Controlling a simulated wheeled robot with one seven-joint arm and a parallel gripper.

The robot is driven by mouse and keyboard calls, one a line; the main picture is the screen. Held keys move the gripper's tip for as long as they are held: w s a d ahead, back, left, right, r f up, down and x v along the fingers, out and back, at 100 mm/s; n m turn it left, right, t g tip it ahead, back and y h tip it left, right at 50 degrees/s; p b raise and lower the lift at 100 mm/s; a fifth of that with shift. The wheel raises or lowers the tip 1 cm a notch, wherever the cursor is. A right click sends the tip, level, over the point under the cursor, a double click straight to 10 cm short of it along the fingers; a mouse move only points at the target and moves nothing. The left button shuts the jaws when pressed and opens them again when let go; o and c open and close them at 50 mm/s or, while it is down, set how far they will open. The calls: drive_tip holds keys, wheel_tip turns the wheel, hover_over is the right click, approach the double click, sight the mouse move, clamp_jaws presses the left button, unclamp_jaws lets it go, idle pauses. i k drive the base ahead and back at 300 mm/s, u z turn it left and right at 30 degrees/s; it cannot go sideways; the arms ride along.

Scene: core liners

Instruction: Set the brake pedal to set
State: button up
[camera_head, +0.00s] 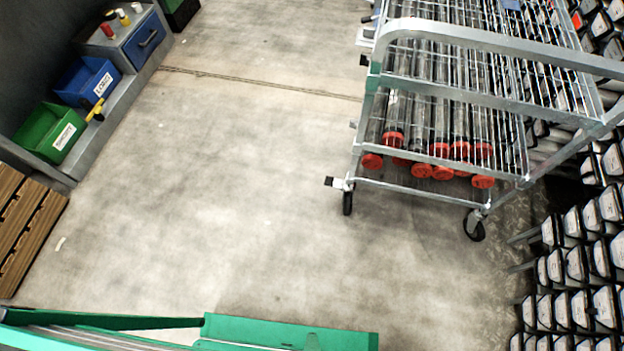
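A metal wire-shelf cart (440,95) stands at the upper right on casters. A small pedal-like tab (332,182) with a dark end sticks out to the left above its near-left caster (347,202). This looks like the brake pedal; it is too small to tell whether it is up or down. The near-right caster (474,226) shows no clear pedal. My gripper is not in view, so nothing is seen touching the cart or the pedal.
Clear tubes with red caps (438,172) lie on the cart's lower shelf. Racks of boxes (575,265) line the right side. A bench with green (50,133) and blue (88,82) bins and slatted wood (25,225) are at left. The middle floor (220,190) is clear.

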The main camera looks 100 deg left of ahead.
sight(330, 181)
drive_tip(key=u, duration=2.8)
drive_tip(key=k, duration=0.9)
drive_tip(key=i, duration=0.9)
drive_tip(key=z, duration=0.1)
